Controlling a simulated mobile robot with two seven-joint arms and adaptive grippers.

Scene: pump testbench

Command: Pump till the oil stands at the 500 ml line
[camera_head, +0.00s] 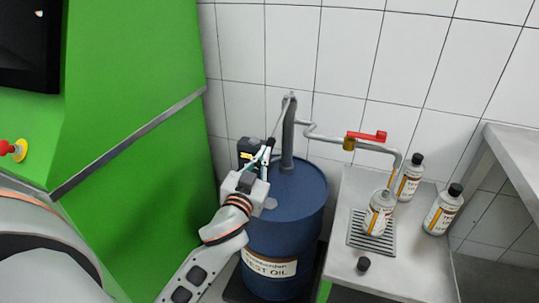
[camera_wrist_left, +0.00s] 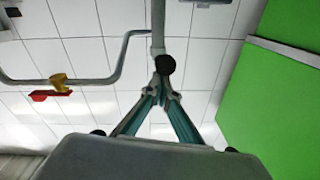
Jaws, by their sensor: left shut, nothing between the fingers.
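A blue drum (camera_head: 290,225) marked TEST OIL carries a grey hand pump (camera_head: 288,130) with a slim lever (camera_head: 281,115). My left gripper (camera_head: 266,153) is above the drum, at the lever's lower end. In the left wrist view its fingertips (camera_wrist_left: 162,88) are closed together just beside the lever's black knob (camera_wrist_left: 165,64); whether they touch it I cannot tell. An uncapped bottle (camera_head: 378,214) stands upright on the grate under the outlet pipe (camera_head: 375,147). Its oil level is too small to read. My right gripper is not in view.
A red valve handle (camera_head: 368,135) sits on the pipe. Two capped bottles (camera_head: 408,180) (camera_head: 442,212) stand on the steel bench (camera_head: 400,262), right of the grate (camera_head: 372,240). A loose black cap (camera_head: 363,264) lies in front. A green cabinet (camera_head: 140,150) is at left.

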